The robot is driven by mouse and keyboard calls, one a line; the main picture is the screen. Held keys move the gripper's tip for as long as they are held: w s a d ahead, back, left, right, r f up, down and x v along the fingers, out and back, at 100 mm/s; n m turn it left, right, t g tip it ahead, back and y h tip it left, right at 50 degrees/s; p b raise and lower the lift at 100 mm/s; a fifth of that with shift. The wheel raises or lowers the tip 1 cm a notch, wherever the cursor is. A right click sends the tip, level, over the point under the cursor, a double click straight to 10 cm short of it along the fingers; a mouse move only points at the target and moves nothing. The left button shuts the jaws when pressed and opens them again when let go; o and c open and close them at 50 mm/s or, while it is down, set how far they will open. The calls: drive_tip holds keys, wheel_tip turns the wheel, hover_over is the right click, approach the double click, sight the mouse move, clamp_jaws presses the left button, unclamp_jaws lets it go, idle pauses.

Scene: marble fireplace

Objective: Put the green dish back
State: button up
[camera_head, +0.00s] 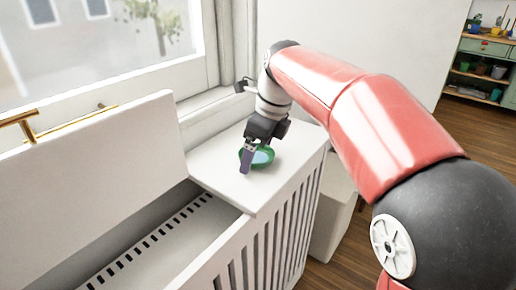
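The green dish (270,157) is on or just above the white top of the slatted cabinet (222,177), near the window-side wall. My gripper (251,160) points down at the dish's left side, with a grey-purple finger in front of the rim. A pale blue patch shows inside the dish; I cannot tell whether it is the other finger or something in the dish. The gripper hides part of the dish, so whether it is open or shut on the rim is unclear.
The cabinet's left part is open, its white panel (95,180) with a brass handle (75,122) raised. A slotted floor (165,240) shows inside. A window is behind. A green shelf unit (484,47) with several pots stands far right. The cabinet top around the dish is clear.

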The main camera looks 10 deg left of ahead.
sight(272, 157)
drive_tip(key=shift+o, duration=0.3)
drive_tip(key=shift+r, duration=0.15)
drive_tip(key=p+v, duration=0.2)
drive_tip(key=v, duration=1)
drive_tip(key=shift+p, duration=0.35)
drive_tip(key=s+d+f+n+t, duration=0.1)
drive_tip(key=s+d+f+n, duration=0.2)
drive_tip(key=d, duration=0.4)
drive_tip(key=s+d+n+t, duration=0.1)
drive_tip(key=s+d+n, duration=0.2)
drive_tip(key=d+n, duration=0.35)
drive_tip(key=s+d+f+n+t+h, duration=0.3)
drive_tip(key=s+d+f+n, duration=0.7)
drive_tip(key=s+d+f, duration=0.2)
wheel_tip(272, 157, down, 2)
drive_tip(key=shift+s+f+n, duration=0.15)
drive_tip(key=shift+s+n, duration=0.2)
drive_tip(key=shift+s, duration=0.5)
drive_tip(key=shift+d, duration=0.15)
